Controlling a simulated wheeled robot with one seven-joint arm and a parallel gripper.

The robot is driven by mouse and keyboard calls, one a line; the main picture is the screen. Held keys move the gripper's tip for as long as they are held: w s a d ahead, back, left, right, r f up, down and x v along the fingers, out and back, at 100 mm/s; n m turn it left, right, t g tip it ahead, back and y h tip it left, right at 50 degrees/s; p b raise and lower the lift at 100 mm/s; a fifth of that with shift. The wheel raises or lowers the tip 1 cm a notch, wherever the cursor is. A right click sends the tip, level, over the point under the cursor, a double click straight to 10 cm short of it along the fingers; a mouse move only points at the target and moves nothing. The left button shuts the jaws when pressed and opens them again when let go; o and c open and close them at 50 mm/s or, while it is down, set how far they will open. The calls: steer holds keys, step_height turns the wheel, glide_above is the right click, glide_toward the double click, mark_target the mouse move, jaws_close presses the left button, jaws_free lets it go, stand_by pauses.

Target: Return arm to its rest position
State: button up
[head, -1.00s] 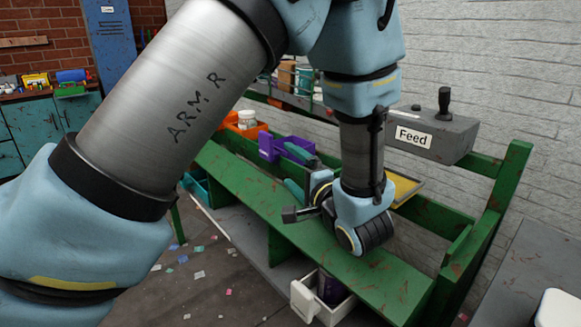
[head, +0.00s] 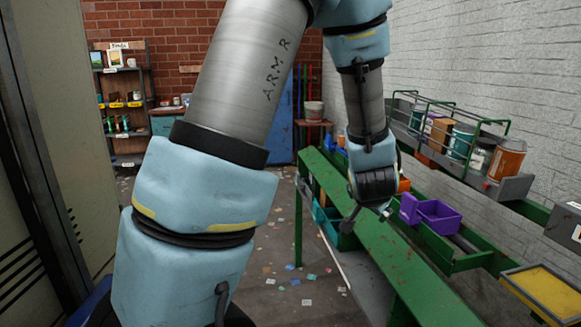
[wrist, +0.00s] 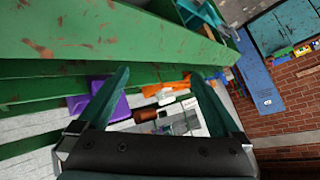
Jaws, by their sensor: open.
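My arm rises from the lower left of the head view and bends over at the top, with its wrist hanging down above the green bench. My gripper is mostly hidden behind the wrist in the head view. In the wrist view my gripper (wrist: 158,100) shows two teal fingers spread wide apart with nothing between them. The green bench (head: 400,265) runs beneath and beside the wrist in the head view. Its rust-specked green surface (wrist: 130,35) fills the upper left of the wrist view.
A purple bin (head: 437,217) and a yellow tray (head: 545,292) sit along the bench. A rail shelf at right holds several cans, including an orange one (head: 507,158). A grey locker (head: 55,100) stands close at left. The scrap-littered floor (head: 280,275) is otherwise open.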

steer(key=s+a+r+n+g+y+p, duration=0.1)
steer(key=s+a+n+g, duration=0.3)
steer(key=a, duration=0.8)
steer(key=s+a+r+n+g+y+p, duration=0.1)
steer(key=s+a+r+n+g+p, duration=0.2)
steer(key=s+a, duration=0.5)
steer(key=a+n+g, duration=0.1)
steer(key=a, duration=0.4)
steer(key=shift+a+r+n+y+p, duration=0.3)
steer(key=shift+r+y+p, duration=0.1)
steer(key=shift+c, duration=0.2)
